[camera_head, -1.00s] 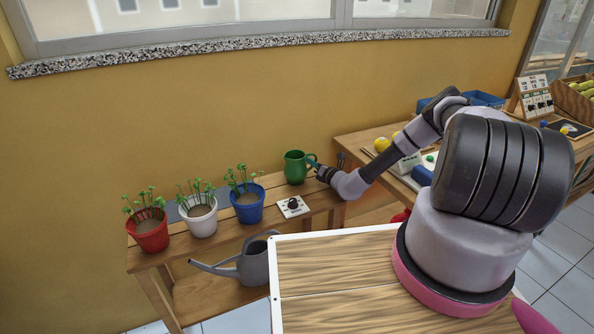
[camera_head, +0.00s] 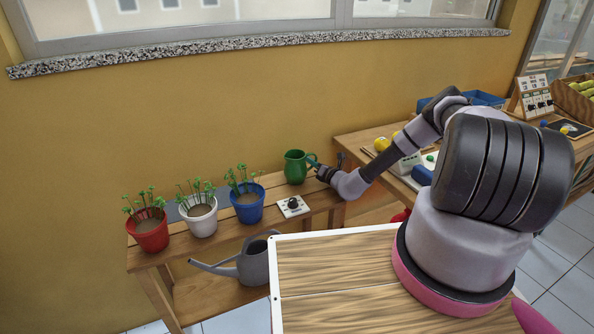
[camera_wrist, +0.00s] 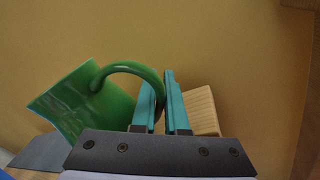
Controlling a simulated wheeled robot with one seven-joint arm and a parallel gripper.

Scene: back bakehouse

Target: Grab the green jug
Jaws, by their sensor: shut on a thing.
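The green jug (camera_head: 295,168) stands upright at the right end of the wooden bench (camera_head: 262,222), near the wall. In the wrist view the jug (camera_wrist: 82,103) shows at the left, with its curved handle reaching to my gripper (camera_wrist: 164,85). My gripper also shows in the head view (camera_head: 313,164), at the jug's right side. Its teal fingers are close together and shut on the handle of the jug. The lower part of the fingers' grip is partly hidden by the gripper's body in the wrist view. I cannot tell whether the jug's base touches the bench.
Red (camera_head: 150,234), white (camera_head: 202,218) and blue (camera_head: 247,206) plant pots stand left of the jug. A grey watering can (camera_head: 252,264) is below. The yellow wall (camera_head: 200,110) is close behind. A second table stands to the right.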

